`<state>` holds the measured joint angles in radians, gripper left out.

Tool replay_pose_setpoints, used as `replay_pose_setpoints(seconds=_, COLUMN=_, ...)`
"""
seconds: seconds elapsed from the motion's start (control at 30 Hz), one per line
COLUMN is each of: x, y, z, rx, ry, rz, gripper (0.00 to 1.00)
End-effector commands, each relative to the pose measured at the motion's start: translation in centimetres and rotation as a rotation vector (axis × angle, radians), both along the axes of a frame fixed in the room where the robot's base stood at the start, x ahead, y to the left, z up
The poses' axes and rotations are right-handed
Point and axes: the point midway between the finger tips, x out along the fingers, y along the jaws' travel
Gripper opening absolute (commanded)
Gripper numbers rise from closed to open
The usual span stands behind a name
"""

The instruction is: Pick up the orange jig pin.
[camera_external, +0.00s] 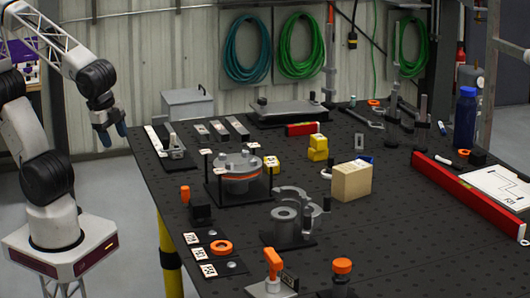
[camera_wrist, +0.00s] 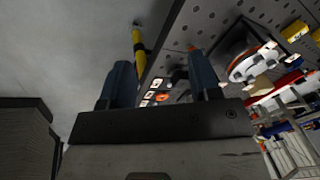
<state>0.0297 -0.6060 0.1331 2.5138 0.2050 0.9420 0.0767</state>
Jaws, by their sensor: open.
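A small upright orange pin (camera_external: 185,194) stands at the left edge of the table, beside a black block (camera_external: 201,213); it looks like the jig pin. It is not clearly visible in the wrist view, where a finger and other parts crowd that area. My gripper (camera_external: 113,135) has blue fingers and hangs off the table's left side, above the floor, well apart from the pin. In the wrist view my gripper (camera_wrist: 163,75) is open, with nothing between its fingers.
An orange-handled clamp (camera_external: 272,263) is at the front. Open floor lies left of the table.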

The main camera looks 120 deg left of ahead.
Motion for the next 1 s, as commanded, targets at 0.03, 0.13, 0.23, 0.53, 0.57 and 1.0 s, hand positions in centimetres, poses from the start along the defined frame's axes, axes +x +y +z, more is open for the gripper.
replay_pose_setpoints(seconds=0.03, x=0.3, y=0.5, z=-0.7, rx=0.048, ry=0.023, rz=-0.043, gripper=0.57)
replay_pose_setpoints(seconds=0.13, x=1.0, y=1.7, z=-2.0, rx=0.158, ry=0.067, rz=-0.143, gripper=0.57)
replay_pose_setpoints(seconds=0.23, x=1.8, y=2.9, z=-3.1, rx=0.269, ry=0.114, rz=-0.252, gripper=0.57)
replay_pose_setpoints(seconds=0.53, x=4.9, y=5.4, z=-5.8, rx=0.586, ry=0.258, rz=-0.595, gripper=0.57)
replay_pose_setpoints(seconds=0.57, x=5.3, y=5.6, z=-6.1, rx=0.617, ry=0.272, rz=-0.631, gripper=0.57)
replay_pose_setpoints(seconds=1.0, x=11.2, y=5.8, z=-10.1, rx=1.047, ry=0.478, rz=-1.180, gripper=0.57)
